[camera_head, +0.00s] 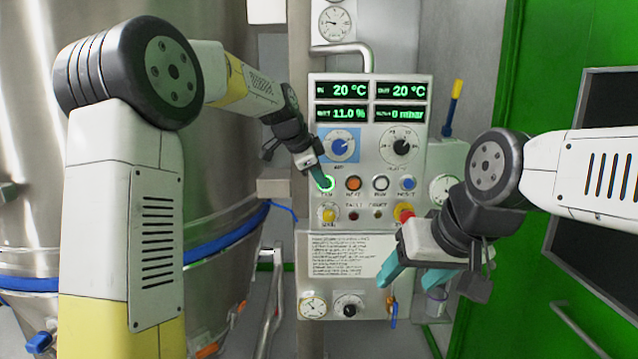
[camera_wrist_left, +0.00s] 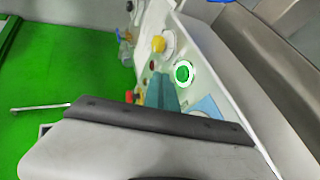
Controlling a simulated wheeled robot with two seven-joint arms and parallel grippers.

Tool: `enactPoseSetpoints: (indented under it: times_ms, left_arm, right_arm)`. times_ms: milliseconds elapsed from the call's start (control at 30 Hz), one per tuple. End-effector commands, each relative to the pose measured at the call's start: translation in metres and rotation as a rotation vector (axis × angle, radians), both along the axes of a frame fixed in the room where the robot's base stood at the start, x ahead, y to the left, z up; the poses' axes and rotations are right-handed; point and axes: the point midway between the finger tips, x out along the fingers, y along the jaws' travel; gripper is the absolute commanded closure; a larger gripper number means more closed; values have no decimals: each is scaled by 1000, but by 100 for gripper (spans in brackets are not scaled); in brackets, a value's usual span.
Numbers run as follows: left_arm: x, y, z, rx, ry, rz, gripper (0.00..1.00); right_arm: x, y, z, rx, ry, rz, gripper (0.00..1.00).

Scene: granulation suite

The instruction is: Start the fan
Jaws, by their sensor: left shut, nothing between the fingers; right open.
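The control panel (camera_head: 368,97) stands in the middle of the head view with lit green displays. The fan button (camera_head: 325,183) is at the left end of its button row and glows green. It also shows lit green in the left wrist view (camera_wrist_left: 184,73). My left gripper (camera_head: 319,180) is shut and empty, its fingertips right at the fan button; I cannot tell whether they touch it. In the left wrist view the teal fingers (camera_wrist_left: 165,90) lie beside the lit button. My right gripper (camera_head: 408,277) is open and empty in front of the panel's lower right.
A row of buttons continues right with the orange heat button (camera_head: 353,183) and the blue button (camera_head: 408,183). Below are a yellow knob (camera_head: 329,215) and a red-and-yellow switch (camera_head: 403,211). A large steel vessel (camera_head: 225,200) fills the left; a green door (camera_head: 590,40) is at right.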

Motion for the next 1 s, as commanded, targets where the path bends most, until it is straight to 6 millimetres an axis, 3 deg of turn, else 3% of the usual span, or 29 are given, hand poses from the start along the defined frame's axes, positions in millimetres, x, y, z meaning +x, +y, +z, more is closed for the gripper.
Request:
enactPoseSetpoints:
  times_ms: [500,1000]
  left_arm:
    - [-38,29,62,0,3,-1,100]
    - [-42,32,67,1,5,-2,100]
  right_arm:
    - [0,0,0,0,1,0,39]
    - [0,0,0,0,1,0,39]
